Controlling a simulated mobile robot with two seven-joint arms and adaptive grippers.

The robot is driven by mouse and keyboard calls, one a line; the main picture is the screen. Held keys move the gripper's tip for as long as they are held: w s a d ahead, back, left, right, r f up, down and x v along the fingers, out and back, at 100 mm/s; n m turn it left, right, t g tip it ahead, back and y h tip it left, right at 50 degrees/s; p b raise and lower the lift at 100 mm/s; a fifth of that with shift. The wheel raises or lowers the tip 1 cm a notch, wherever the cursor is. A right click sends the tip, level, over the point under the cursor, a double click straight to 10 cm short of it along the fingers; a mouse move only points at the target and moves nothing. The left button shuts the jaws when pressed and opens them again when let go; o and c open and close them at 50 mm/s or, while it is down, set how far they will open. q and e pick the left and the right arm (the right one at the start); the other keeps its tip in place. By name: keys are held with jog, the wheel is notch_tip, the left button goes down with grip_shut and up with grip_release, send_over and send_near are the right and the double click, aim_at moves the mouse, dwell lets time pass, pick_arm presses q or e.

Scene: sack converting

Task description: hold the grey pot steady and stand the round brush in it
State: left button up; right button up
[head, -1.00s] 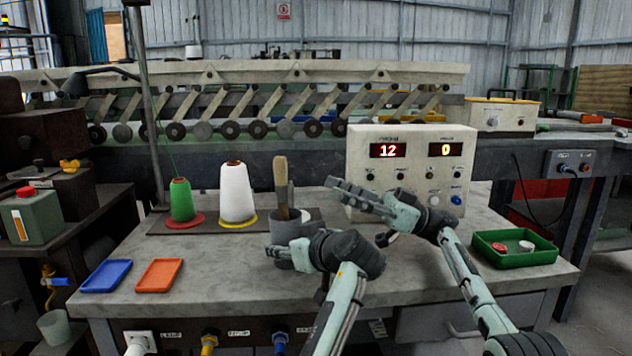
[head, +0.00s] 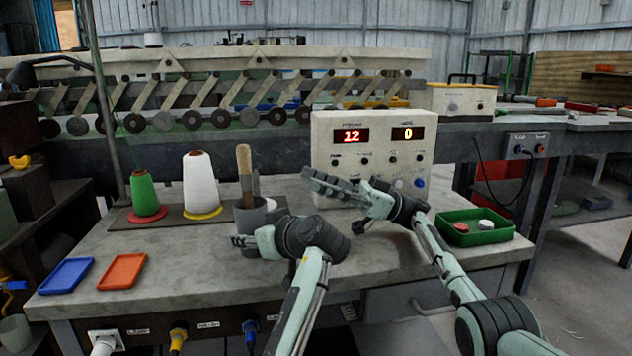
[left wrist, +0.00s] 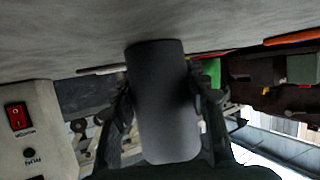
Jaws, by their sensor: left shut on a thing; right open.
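The grey pot (head: 250,218) stands on the workbench, and its dark grey side fills the middle of the left wrist view (left wrist: 162,100). My left gripper (head: 246,243) is shut on the pot, with one finger on each side in the left wrist view. The round brush (head: 244,162) stands nearly upright in the pot with its wooden handle up; its lower end is hidden inside. My right gripper (head: 333,198) is open and empty, to the right of the brush and apart from it, in front of the control box.
A green thread cone (head: 143,193) and a white cone (head: 200,182) stand left of the pot. The control box (head: 374,150) is behind my right gripper. A green tray (head: 476,238) lies right; blue (head: 66,276) and orange (head: 121,271) trays lie left.

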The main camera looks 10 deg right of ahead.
pick_arm(q)
jog(key=o, duration=1.2)
jog(key=v, duration=1.2)
jog(key=shift+w, duration=0.1)
jog(key=x, duration=1.1)
jog(key=shift+w+a+f, duration=0.1)
jog(key=shift+w+f, duration=0.05)
jog(key=shift+w+a, duration=0.1)
jog(key=shift+w, duration=0.05)
pick_arm(e)
jog(key=x, duration=0.6)
jog(key=shift+a, duration=0.35)
jog(key=shift+r, duration=0.15)
